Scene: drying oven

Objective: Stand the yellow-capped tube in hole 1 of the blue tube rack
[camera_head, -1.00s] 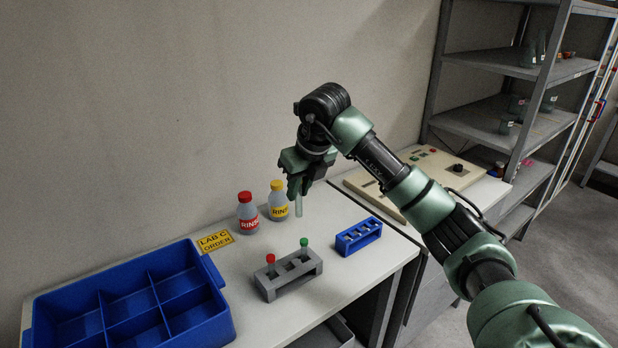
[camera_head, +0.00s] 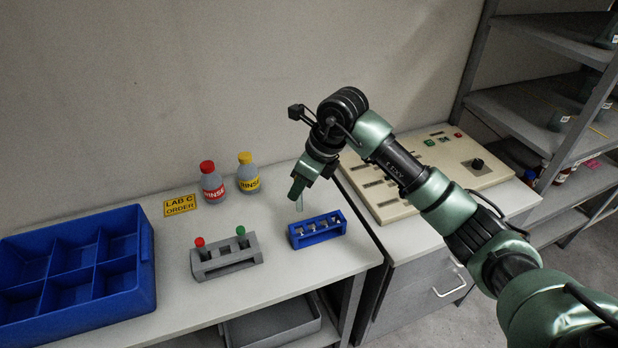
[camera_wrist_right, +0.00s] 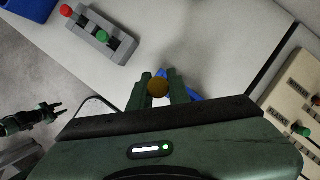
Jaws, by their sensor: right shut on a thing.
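My right gripper (camera_head: 299,190) is shut on the yellow-capped tube, pointing down above the left end of the blue tube rack (camera_head: 319,239). The clear tube (camera_head: 299,206) hangs below the fingers. Its yellow cap (camera_wrist_right: 158,88) shows between the fingers in the right wrist view. The rack stands on the bench with a row of holes along its top. I cannot tell whether the tube's tip has entered a hole. In the right wrist view, the gripper hides most of the rack. My left gripper (camera_wrist_right: 52,112) shows small there, empty, its fingers apart.
A grey rack (camera_head: 226,267) with red-capped and green-capped tubes stands left of the blue rack. Red-capped (camera_head: 211,184) and yellow-capped (camera_head: 248,176) rinse bottles stand behind. A blue divided bin (camera_head: 146,291) is at left, a beige control panel (camera_head: 440,197) at right.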

